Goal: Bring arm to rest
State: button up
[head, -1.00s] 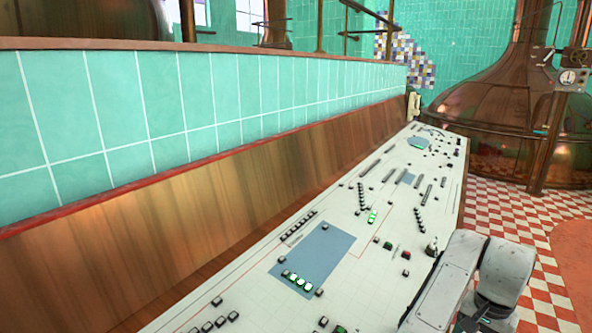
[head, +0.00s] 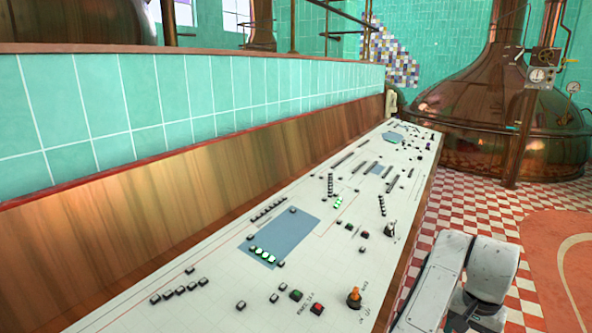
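My white arm shows at the lower right of the head view, beside the right edge of the control console (head: 215,253). Its upper links are bent, and it hides a little of the console's near right edge. My gripper is outside the frame, so its fingers cannot be seen.
A wooden panel and green-tiled wall (head: 200,95) run along the left. A copper kettle (head: 480,105) stands at the back right. Checkered floor (head: 480,208) right of the console is open.

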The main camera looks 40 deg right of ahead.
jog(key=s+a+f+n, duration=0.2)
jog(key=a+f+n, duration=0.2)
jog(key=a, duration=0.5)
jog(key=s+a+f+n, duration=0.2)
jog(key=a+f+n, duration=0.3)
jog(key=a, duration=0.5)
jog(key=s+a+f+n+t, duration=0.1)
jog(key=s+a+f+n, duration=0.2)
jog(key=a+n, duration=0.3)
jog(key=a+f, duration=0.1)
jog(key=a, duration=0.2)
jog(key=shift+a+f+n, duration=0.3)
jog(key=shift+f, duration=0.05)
